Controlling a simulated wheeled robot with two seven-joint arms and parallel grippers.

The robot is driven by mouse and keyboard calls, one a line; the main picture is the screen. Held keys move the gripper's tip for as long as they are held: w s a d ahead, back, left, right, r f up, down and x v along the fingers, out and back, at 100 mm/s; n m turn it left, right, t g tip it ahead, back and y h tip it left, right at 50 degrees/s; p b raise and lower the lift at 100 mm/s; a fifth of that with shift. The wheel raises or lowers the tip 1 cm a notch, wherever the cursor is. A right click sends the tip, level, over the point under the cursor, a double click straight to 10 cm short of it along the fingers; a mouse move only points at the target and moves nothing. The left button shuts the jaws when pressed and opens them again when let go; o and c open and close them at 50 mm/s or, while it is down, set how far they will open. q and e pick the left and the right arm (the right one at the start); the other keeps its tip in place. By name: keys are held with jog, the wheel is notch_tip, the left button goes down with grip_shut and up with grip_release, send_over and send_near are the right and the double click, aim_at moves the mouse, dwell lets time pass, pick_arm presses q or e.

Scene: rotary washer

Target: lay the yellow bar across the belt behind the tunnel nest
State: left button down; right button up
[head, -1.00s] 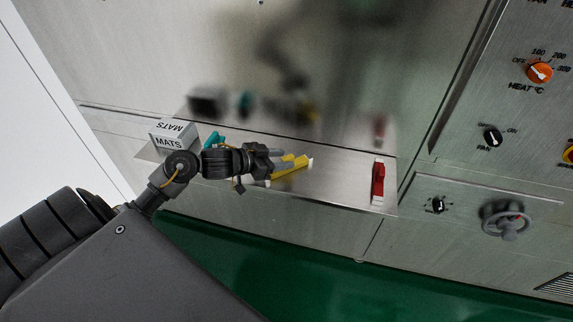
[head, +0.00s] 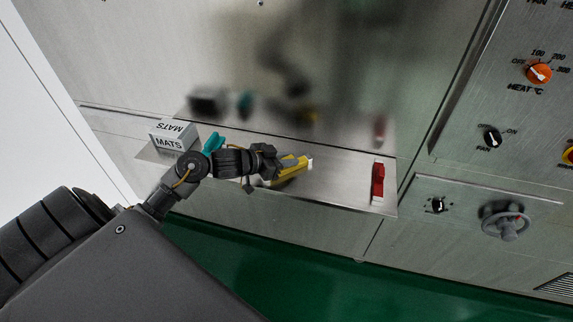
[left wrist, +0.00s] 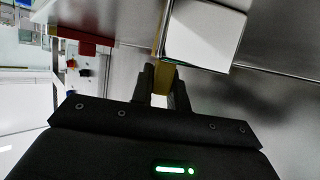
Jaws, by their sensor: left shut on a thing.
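The yellow bar (head: 292,174) lies tilted at the middle of a steel ledge, with a pale end at its upper right. My left gripper (head: 277,163) is shut on it, at or just above the ledge; I cannot tell whether the bar still touches it. In the left wrist view the fingers (left wrist: 163,88) meet a yellow part (left wrist: 164,77), and a white-faced block (left wrist: 203,34) shows just beyond; I cannot tell if it belongs to the bar. My right gripper, the belt and the tunnel nest are not in view.
A handwheel (head: 505,220) and knobs are at the right.

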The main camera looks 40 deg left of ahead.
aim_at(287, 157)
pick_arm(q)
jog(key=shift+r, duration=0.5)
notch_tip(287, 157, up, 2)
jog(key=shift+r, duration=0.15)
jog(key=s+d+r+p, duration=0.7)
jog(key=s+r, duration=0.2)
jog(key=s, duration=0.3)
jog(key=shift+d+r, duration=0.25)
jog(key=shift+r, duration=0.15)
